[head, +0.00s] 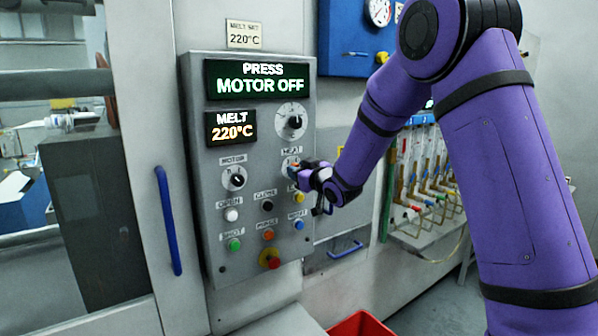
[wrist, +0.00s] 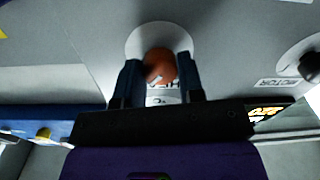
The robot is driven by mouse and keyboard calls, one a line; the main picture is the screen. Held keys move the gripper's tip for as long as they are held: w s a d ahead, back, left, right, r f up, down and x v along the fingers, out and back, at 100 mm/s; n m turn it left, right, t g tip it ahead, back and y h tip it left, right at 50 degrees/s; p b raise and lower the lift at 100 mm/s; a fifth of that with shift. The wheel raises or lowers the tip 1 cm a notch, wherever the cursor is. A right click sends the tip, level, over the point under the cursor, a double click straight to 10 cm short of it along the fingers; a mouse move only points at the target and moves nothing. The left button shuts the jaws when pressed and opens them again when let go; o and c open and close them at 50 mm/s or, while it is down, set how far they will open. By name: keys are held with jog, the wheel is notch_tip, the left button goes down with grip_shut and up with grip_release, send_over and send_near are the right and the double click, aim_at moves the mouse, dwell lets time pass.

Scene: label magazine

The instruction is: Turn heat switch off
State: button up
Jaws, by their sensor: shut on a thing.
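The heat switch shows in the wrist view as a round orange-brown knob (wrist: 160,64) on a white disc. In the head view its white disc (head: 289,160) shows under the HEAT label, and the knob is largely hidden by my gripper (head: 297,171). In the wrist view the two dark blue fingers of my gripper (wrist: 158,76) stand one on each side of the knob, shut on it. I cannot tell which way the switch points.
The grey control panel (head: 200,165) has a display (head: 258,80) reading "PRESS MOTOR OFF" and one reading "MELT 220°C" (head: 231,127). The motor switch (head: 235,179) is left of my gripper. Several buttons and a red knob (head: 270,259) sit below. A blue handle (head: 168,220) stands left.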

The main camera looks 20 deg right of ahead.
jog(key=n, duration=1.3)
jog(key=shift+n, duration=0.3)
jog(key=shift+h, duration=0.4)
dwell(0.3)
jog(key=o, duration=0.9)
jog(key=shift+s, duration=0.1)
jog(key=v, duration=1)
jog(key=shift+s+d, duration=0.15)
jog(key=shift+s, duration=0.15)
